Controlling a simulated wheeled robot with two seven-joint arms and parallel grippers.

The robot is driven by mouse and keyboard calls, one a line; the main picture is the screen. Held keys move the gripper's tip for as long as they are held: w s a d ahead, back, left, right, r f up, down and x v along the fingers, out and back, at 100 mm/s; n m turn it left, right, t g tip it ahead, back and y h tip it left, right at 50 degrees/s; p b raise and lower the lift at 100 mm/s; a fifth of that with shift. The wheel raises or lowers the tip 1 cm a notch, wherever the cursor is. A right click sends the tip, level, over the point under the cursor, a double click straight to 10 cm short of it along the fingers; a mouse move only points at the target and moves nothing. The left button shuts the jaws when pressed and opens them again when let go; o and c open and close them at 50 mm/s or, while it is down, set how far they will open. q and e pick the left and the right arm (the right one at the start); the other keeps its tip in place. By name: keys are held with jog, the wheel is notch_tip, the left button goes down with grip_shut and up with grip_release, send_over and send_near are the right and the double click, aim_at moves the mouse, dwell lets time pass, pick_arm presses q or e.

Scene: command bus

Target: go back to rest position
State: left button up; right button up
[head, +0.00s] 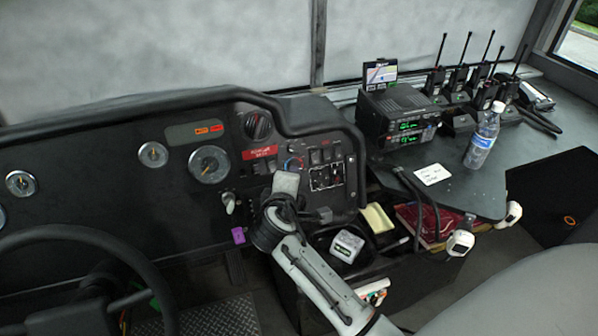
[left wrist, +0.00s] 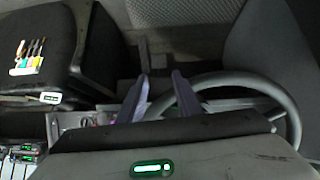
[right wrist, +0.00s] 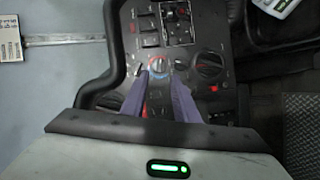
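My right arm reaches in from the bottom right of the head view, toward the dashboard. I cannot clearly make out the left gripper in the head view.
The steering wheel (head: 70,232) stands at the lower left. A water bottle (head: 482,136), a radio unit (head: 398,115) and several walkie-talkies stand on the side table (head: 478,185). A grey seat (head: 530,290) fills the lower right.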

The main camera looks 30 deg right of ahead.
pick_arm(q)
jog(key=shift+s, duration=0.6)
pick_arm(e)
jog(key=shift+v, duration=1)
pick_arm(q)
jog(key=shift+w, duration=0.1)
